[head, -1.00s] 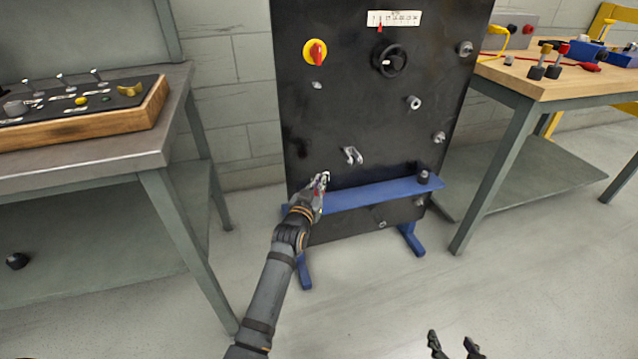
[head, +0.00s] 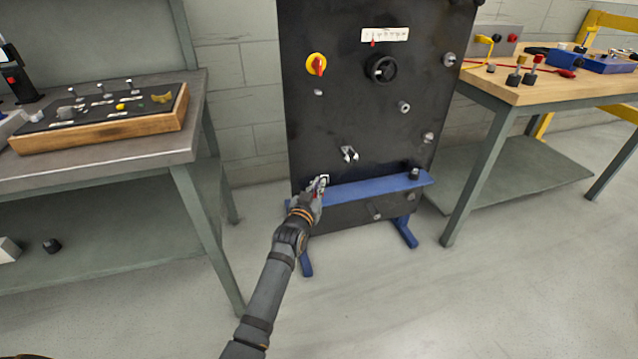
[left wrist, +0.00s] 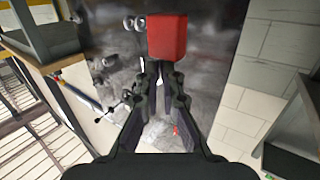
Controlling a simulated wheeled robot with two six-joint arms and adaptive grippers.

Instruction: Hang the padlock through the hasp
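The red padlock shows as a red block (left wrist: 167,37) at the fingertips of my left gripper (left wrist: 165,75) in the left wrist view. The fingers are close together and appear shut on it. In the head view my left gripper (head: 319,187) is in front of the lower left of the black panel, with a bit of silver at its tip. A silver bracket (head: 348,154), which looks like the hasp, sticks out of the panel above and to the right of it, apart from the gripper. The shackle's exact pose is too small to tell. My right gripper is out of view.
The black panel (head: 345,110) carries a red-and-yellow switch (head: 316,64), a black handwheel (head: 381,67) and several metal studs. A blue ledge (head: 375,188) crosses it low down. Benches stand at left (head: 180,150) and right (head: 500,95). The floor in front is clear.

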